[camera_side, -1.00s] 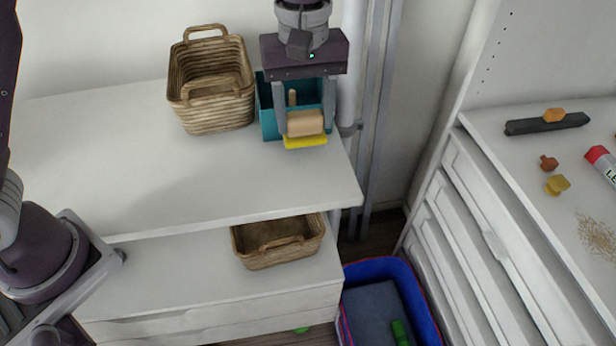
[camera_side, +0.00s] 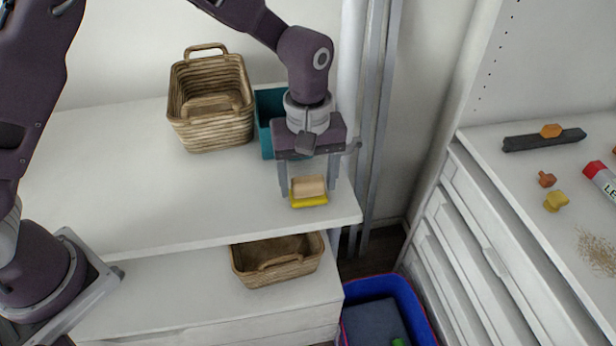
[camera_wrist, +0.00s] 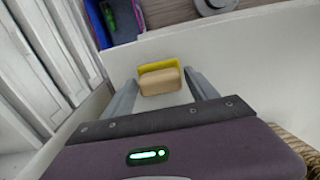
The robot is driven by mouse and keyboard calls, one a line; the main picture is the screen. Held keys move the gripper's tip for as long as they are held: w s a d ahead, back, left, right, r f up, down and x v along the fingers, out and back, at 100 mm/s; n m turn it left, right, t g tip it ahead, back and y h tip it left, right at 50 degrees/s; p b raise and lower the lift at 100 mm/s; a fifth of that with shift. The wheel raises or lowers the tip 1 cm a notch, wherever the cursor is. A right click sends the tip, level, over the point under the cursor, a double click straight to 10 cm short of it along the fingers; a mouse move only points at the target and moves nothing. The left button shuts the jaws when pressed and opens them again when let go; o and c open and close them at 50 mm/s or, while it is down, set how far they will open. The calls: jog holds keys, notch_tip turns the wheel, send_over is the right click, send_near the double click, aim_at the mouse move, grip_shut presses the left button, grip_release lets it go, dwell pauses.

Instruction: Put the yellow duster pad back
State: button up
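The yellow duster pad (camera_side: 308,200) has a tan block-shaped handle (camera_side: 307,186) on top. It is at the front right of the white upper shelf (camera_side: 150,195), close to the front edge. In the wrist view the yellow pad (camera_wrist: 158,66) shows beyond the handle (camera_wrist: 160,82). I cannot tell whether the pad touches the shelf. A teal bin (camera_side: 266,143) stands behind my gripper, partly hidden.
A wicker basket (camera_side: 212,130) stands left of the bin. Another basket (camera_side: 277,262) sits on the lower level. A blue container (camera_side: 400,292) is on the floor. The right counter (camera_side: 490,140) holds a dark bar, small knobs, a red-capped tube and crumbs. The upper shelf's left is clear.

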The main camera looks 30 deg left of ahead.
aim_at(308, 180)
jog(key=shift+o, duration=0.2)
jog(key=shift+r, duration=0.1)
notch_tip(308, 180, up, 12)
dwell(0.3)
jog(key=s+a+r+m+t+h, duration=0.1)
jog(key=s+a+r+m+t, duration=0.25)
jog(key=s+a+r, duration=0.65)
jog(key=s+a+f+m+t, duration=0.1)
jog(key=s+a+f+m, duration=0.1)
jog(key=s, duration=0.5)
jog(key=s+a+f+m+t+y, duration=0.1)
jog(key=s+a+f+m, duration=0.1)
jog(key=s, duration=0.5)
jog(key=shift+a+m, duration=0.75)
jog(key=shift+a, duration=0.05)
